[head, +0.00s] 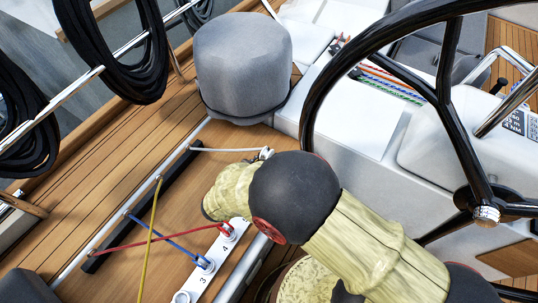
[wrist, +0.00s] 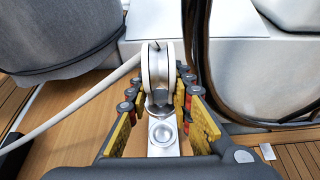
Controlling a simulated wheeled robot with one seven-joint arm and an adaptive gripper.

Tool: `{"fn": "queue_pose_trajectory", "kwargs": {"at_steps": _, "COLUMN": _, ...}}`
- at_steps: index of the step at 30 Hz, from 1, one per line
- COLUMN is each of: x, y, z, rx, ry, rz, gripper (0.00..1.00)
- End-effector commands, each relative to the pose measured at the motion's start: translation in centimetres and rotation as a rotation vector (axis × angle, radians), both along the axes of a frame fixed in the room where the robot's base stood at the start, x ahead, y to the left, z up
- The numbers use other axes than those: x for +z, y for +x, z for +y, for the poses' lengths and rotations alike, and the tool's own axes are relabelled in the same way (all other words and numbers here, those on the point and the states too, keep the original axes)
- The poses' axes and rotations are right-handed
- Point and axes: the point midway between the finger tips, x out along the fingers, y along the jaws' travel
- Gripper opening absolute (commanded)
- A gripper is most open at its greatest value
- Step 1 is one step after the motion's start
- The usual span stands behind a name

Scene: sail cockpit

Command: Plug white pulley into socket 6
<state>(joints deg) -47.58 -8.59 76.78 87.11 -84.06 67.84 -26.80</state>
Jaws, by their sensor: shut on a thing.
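The white pulley (wrist: 148,70), a white-rimmed wheel with metal cheeks, stands upright between the fingers of my gripper (wrist: 160,92) in the wrist view. The yellow-padded fingers are shut on it. A white rope (wrist: 85,105) runs from it to the lower left. A round metal socket (wrist: 162,132) on a white strip shows just on the near side of the pulley. I cannot tell whether the pulley is seated in a socket, and no number 6 is legible. In the head view a small part of the pulley (head: 267,153) shows past my arm, which hides my gripper.
In the head view the white socket strip (head: 214,250) holds red-rope (head: 228,232) and blue-rope (head: 204,263) pulleys. A yellow rope (head: 153,225) crosses their ropes. A grey covered drum (head: 243,65) stands behind, and the black steering wheel (head: 315,90) arches close on the right.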

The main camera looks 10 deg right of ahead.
Motion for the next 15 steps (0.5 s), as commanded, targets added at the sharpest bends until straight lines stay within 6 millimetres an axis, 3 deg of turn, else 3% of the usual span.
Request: {"fn": "queue_pose_trajectory", "kwargs": {"at_steps": 15, "x": -4.6, "y": 0.1, "z": 0.0, "rx": 0.001, "ry": 0.000, "rz": -0.001, "gripper": 0.00}}
